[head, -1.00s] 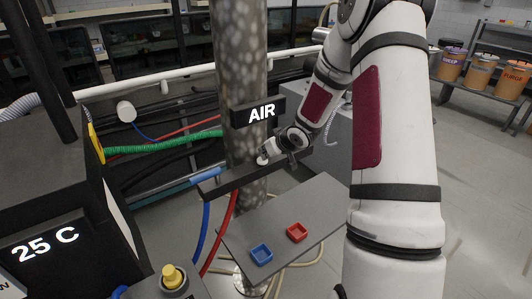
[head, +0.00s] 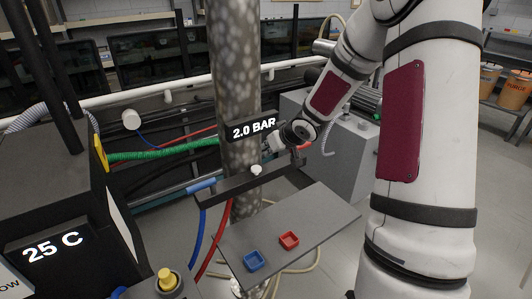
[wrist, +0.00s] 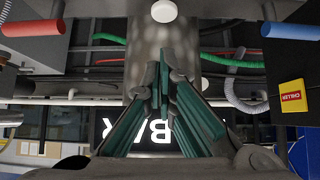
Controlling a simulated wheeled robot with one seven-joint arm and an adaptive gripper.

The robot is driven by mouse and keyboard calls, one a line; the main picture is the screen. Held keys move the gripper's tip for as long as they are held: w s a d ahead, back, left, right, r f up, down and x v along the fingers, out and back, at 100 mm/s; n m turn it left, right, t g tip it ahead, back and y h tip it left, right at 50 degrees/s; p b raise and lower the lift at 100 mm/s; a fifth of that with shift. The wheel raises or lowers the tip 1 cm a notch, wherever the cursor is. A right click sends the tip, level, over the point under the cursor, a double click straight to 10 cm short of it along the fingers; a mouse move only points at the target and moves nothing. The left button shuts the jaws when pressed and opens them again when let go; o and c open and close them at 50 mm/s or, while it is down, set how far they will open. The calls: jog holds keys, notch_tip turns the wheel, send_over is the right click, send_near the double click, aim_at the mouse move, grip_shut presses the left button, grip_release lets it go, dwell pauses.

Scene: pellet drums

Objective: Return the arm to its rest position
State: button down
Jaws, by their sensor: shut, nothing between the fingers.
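My arm (head: 425,150) reaches forward and down from the upper right in the head view. My gripper (head: 272,145) is at its far end, in front of the speckled column and just above and right of a white round knob. In the wrist view the green-padded fingers of my gripper (wrist: 163,82) come together at their tips with nothing held. The white knob (head: 256,169) stands apart from the gripper on a dark bar; it also shows in the wrist view (wrist: 164,11).
A display (head: 253,129) reading "2.0 BAR" is on the speckled column (head: 233,65). A black unit (head: 55,195) reads "25 C". Hoses and a white rail (head: 170,87) run behind.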

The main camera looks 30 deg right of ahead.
jog(key=shift+v, duration=0.8)
jog(key=s+a+r+g+h+b, duration=0.1)
jog(key=s+a+r+h, duration=0.1)
jog(key=s+a+r, duration=0.4)
jog(key=s+a+r+g+h, duration=0.1)
jog(key=s+r+h, duration=0.1)
jog(key=s+r, duration=0.35)
jog(key=s+a+r+y, duration=0.1)
jog(key=s+a+r, duration=0.1)
jog(key=s+a, duration=0.4)
jog(key=s+a+r+g+y+b, duration=0.1)
jog(key=s+a+r+y, duration=0.1)
jog(key=s+a, duration=0.4)
jog(key=s, duration=0.5)
jog(key=shift+s+a+r+g+y, duration=0.2)
jog(key=shift+a+r+g+y, duration=0.1)
jog(key=shift+a+r, duration=0.1)
